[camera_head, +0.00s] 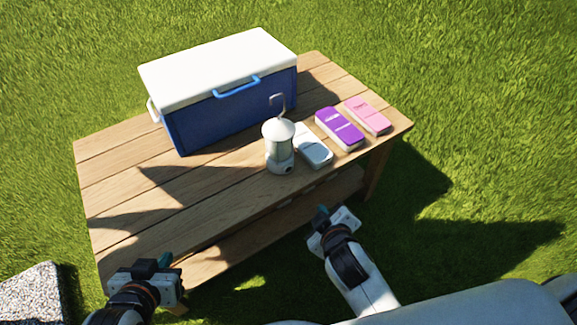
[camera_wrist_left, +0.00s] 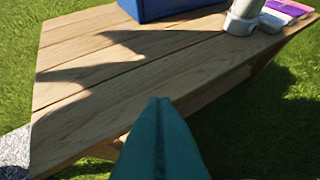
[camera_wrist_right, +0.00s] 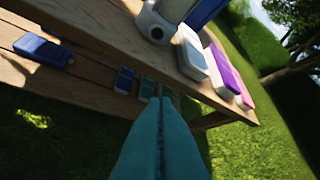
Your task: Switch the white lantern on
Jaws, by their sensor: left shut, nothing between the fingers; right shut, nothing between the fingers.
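The white lantern (camera_head: 279,146) stands upright on the wooden table (camera_head: 205,205) near its front edge, with a hook on top and a dark round spot low on its front. Its lower part shows in the left wrist view (camera_wrist_left: 240,22) and in the right wrist view (camera_wrist_right: 155,27). I cannot tell whether it is lit. My left gripper (camera_head: 160,262) is shut and empty, at the table's front left corner. My right gripper (camera_head: 322,212) is shut and empty, in front of the table edge and apart from the lantern.
A blue cooler with a white lid (camera_head: 220,62) stands behind the lantern. A white box (camera_head: 314,150), a purple box (camera_head: 340,128) and a pink box (camera_head: 368,116) lie to the lantern's right. A lower shelf holds blue and green items (camera_wrist_right: 42,48). The table's left half is clear.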

